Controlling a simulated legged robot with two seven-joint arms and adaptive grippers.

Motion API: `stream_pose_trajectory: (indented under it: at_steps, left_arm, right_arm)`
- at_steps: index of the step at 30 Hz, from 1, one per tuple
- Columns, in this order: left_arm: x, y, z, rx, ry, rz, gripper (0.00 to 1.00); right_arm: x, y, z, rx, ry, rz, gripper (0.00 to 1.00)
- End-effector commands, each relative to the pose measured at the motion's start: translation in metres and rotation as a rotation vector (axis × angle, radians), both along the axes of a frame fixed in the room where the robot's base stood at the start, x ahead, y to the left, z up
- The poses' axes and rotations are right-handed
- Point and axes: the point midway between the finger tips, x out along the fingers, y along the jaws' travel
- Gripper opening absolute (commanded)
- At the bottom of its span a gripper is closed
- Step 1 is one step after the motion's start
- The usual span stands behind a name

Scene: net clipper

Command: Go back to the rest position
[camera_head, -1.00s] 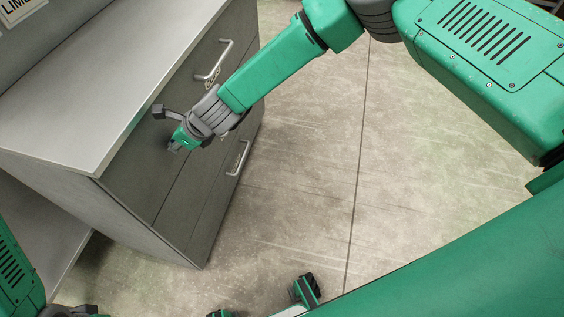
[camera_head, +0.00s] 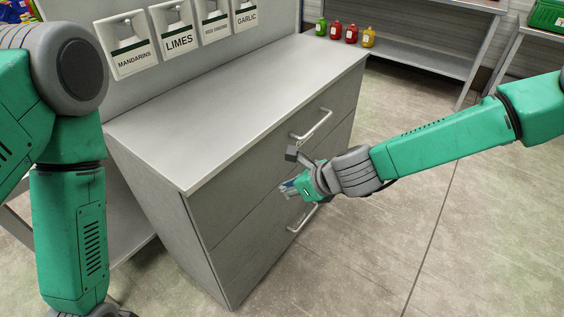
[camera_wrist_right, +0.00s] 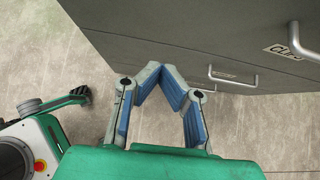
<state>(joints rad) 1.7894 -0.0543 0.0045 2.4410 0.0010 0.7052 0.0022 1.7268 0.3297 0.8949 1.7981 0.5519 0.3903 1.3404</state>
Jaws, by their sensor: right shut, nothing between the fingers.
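My right gripper (camera_head: 290,188) is in front of the grey cabinet's (camera_head: 335,107) drawer fronts, near the upper handle (camera_head: 312,127). In the right wrist view its blue-padded fingers (camera_wrist_right: 160,78) are shut, tips together, with nothing between them. The drawer fronts lie just beyond the fingertips there; whether they touch I cannot tell. My left arm hangs at the left edge of the head view, and its gripper is cut off below the picture.
The cabinet top (camera_head: 220,120) is bare. Labelled white bins (camera_head: 130,50) hang above it. Several coloured bottles (camera_head: 351,34) stand on a shelf at the back. A lower handle (camera_head: 302,218) sticks out of the cabinet. The floor (camera_head: 400,220) at right is clear.

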Motion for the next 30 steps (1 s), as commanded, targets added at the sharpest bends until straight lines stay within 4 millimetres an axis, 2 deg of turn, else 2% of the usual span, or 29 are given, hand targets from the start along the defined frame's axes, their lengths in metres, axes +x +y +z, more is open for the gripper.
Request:
stream_pose_trajectory:
  at_steps: [5, 8, 11, 13, 15, 17, 18, 20, 21, 24, 27, 30]
  left_arm:
    - [0.000, 0.000, 0.000, 0.000, 0.000, 0.000, 0.42]
    - [0.000, 0.000, 0.000, 0.000, 0.000, 0.000, 0.42]
    - [0.000, 0.000, 0.000, 0.000, 0.000, 0.000, 0.42]
    - [0.000, 0.000, 0.000, 0.000, 0.000, 0.000, 0.42]
    - [0.000, 0.000, 0.000, 0.000, 0.000, 0.000, 0.42]
    - [0.000, 0.000, 0.000, 0.000, 0.000, 0.000, 0.42]
    - [0.000, 0.000, 0.000, 0.000, 0.000, 0.000, 0.42]
    - [0.000, 0.000, 0.000, 0.000, 0.000, 0.000, 0.42]
    - [0.000, 0.000, 0.000, 0.000, 0.000, 0.000, 0.42]
    - [0.000, 0.000, 0.000, 0.000, 0.000, 0.000, 0.42]
    - [0.000, 0.000, 0.000, 0.000, 0.000, 0.000, 0.42]
    - [0.000, 0.000, 0.000, 0.000, 0.000, 0.000, 0.42]
  right_arm:
    - [-0.002, -0.003, -0.002, -0.006, -0.001, 0.007, 0.00]
    - [-0.019, -0.006, -0.016, -0.065, -0.025, 0.077, 0.00]
    - [-0.057, -0.017, -0.049, -0.205, -0.080, 0.249, 0.00]
    - [-0.093, -0.034, -0.077, -0.338, -0.137, 0.433, 0.00]
    - [-0.133, -0.060, -0.104, -0.475, -0.196, 0.650, 0.00]
    - [-0.167, -0.087, -0.123, -0.584, -0.246, 0.849, 0.00]
    - [-0.188, -0.106, -0.132, -0.651, -0.277, 0.986, 0.00]
    - [-0.219, -0.138, -0.142, -0.737, -0.322, 1.197, 0.00]
    - [-0.237, -0.159, -0.146, -0.784, -0.348, 1.334, 0.00]
    - [-0.275, -0.209, -0.147, -0.866, -0.401, 1.646, 0.00]
    - [-0.301, -0.246, -0.141, -0.901, -0.436, 1.884, 0.00]
    - [-0.314, -0.268, -0.134, -0.913, -0.457, 2.032, 0.00]
